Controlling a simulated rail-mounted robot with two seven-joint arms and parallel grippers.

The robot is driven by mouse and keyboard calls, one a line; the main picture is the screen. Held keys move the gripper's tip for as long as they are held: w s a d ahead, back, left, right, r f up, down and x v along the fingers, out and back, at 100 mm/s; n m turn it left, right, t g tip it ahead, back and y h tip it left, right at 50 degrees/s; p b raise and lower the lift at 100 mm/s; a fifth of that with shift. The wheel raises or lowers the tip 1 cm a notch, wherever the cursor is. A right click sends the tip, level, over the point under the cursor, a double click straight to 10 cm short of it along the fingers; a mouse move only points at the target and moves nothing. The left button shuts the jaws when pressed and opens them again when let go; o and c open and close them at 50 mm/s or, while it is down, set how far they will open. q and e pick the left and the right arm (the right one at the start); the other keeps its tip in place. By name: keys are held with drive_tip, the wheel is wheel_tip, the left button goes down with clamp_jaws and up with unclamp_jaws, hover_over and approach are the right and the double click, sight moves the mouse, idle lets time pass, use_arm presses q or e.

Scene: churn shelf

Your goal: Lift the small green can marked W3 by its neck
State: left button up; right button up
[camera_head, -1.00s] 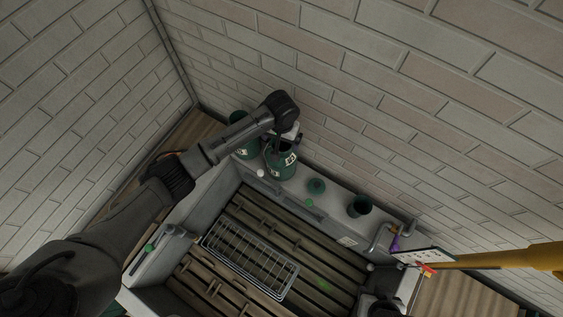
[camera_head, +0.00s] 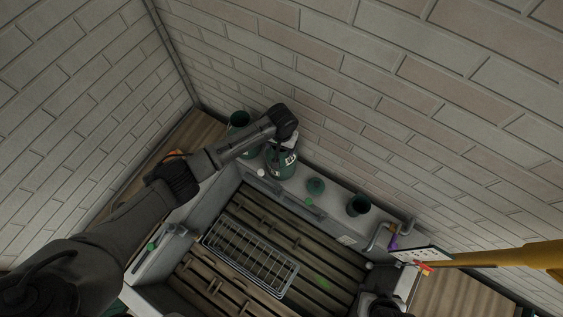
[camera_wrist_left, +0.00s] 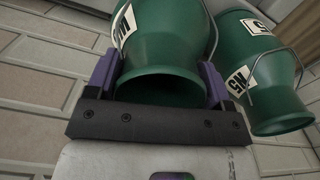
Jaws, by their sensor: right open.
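A green can (camera_wrist_left: 163,45), whose partly hidden label seems to read W3, has its open neck between the purple fingers of my left gripper (camera_wrist_left: 158,82) in the left wrist view. The fingers sit on both sides of the neck, close to it; whether they press on it I cannot tell. In the head view the can (camera_head: 281,163) stands on the ledge by the wall, partly hidden under my left gripper (camera_head: 287,142).
A second green can, apparently marked W5, stands close beside it (camera_wrist_left: 262,75). A green cup (camera_head: 358,205) and a green lid-like disc (camera_head: 316,187) are further right on the ledge. A wire rack (camera_head: 250,258) lies on the wooden slats. A brick wall rises behind.

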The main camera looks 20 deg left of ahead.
use_arm(q)
clamp_jaws()
drive_tip(key=shift+r, duration=0.1)
idle(0.4)
drive_tip(key=shift+r, duration=0.1)
